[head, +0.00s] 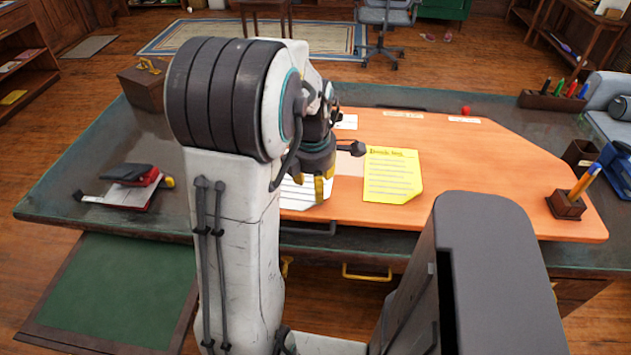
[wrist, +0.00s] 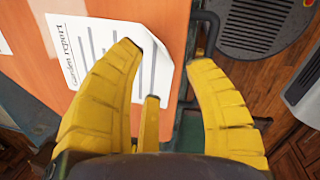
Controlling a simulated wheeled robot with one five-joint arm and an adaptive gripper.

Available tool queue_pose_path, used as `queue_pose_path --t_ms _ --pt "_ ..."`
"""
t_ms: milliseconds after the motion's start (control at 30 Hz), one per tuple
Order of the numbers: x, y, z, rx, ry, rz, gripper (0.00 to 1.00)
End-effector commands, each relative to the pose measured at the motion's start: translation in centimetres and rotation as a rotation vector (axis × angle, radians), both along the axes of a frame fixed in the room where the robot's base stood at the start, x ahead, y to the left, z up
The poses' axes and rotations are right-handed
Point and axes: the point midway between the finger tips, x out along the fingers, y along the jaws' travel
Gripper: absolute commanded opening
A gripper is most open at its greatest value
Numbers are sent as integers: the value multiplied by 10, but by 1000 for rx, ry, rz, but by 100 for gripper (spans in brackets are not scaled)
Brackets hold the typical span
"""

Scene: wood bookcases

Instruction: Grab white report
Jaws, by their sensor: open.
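The white report (head: 304,194) lies flat on the orange desk mat, partly hidden behind my arm in the head view. In the wrist view the white report (wrist: 97,38) shows its printed title and lines of text, with a curled corner near the mat's edge. My gripper (head: 322,188) is above the report's right part in the head view. In the wrist view my gripper (wrist: 172,55) has its yellow fingers spread, with the left finger overlapping the paper and the right one beyond the mat's edge.
A yellow paper (head: 392,176) lies right of the report on the mat (head: 480,195). A stapler (head: 130,175) is at the left. A pencil holder (head: 566,204) and a pen tray (head: 553,101) stand at the right. A red ball (head: 466,110) is at the back.

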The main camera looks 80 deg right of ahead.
Motion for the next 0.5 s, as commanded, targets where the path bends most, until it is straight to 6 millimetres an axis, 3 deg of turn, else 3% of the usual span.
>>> queue_pose_path --t_ms 200,500 --pt "0 0 0 0 21 119 48" --pt "0 0 0 0 26 151 48"
